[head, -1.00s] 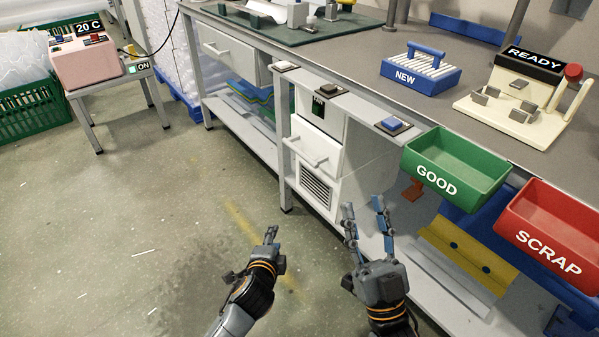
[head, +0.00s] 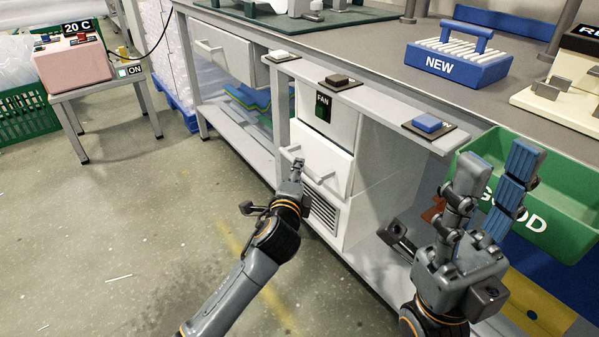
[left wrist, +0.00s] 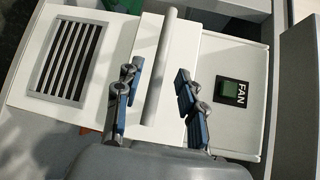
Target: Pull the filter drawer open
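The filter drawer (head: 335,160) is a white front with a grey bar handle (head: 322,178), between the FAN panel (head: 323,107) and a slatted grille (head: 321,211). Its front stands slightly proud of the cabinet; no opening shows. My left gripper (head: 297,167) is at the handle. In the left wrist view the left gripper (left wrist: 158,70) is open, with the handle bar (left wrist: 162,60) appearing between its fingers; I see no contact. My right gripper (head: 496,158) is open and empty, in front of the green GOOD bin.
The workbench (head: 380,62) runs above the cabinet, with a blue button (head: 428,123) on its front ledge. The green GOOD bin (head: 570,205) hangs at the right. A blue NEW rack (head: 458,62) stands on top. The floor (head: 130,230) at left is clear.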

